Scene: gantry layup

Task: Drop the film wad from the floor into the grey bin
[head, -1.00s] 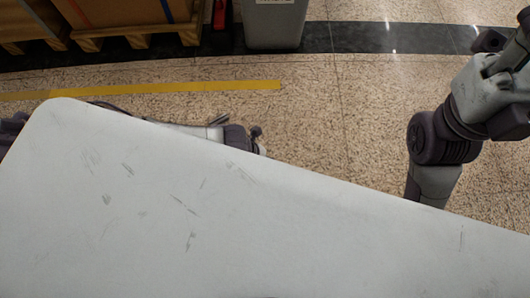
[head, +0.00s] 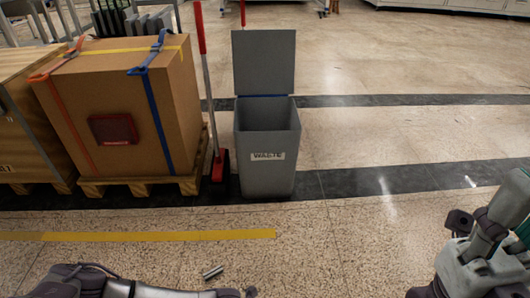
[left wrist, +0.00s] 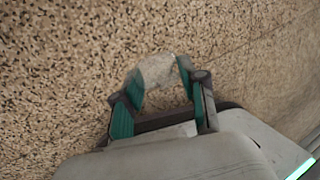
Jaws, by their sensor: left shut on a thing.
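The film wad (left wrist: 157,72) is a pale, translucent crumpled lump in the left wrist view. It sits between the teal-padded fingers of my left gripper (left wrist: 155,86), which is shut on it, with speckled floor behind. In the head view my left arm lies low at the bottom left; its fingers and the wad are not clearly visible there. The grey bin (head: 267,160), labelled WASTE, stands upright beyond with its lid (head: 264,62) raised and its top open. My right gripper (head: 515,228) is partly cut off at the right edge.
A strapped carton (head: 125,110) on a pallet (head: 140,187) and a red broom (head: 219,160) stand left of the bin. A small silver cylinder (head: 212,272) shows beside my left arm. Floor in front and right of the bin is clear, with a yellow line (head: 140,235).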

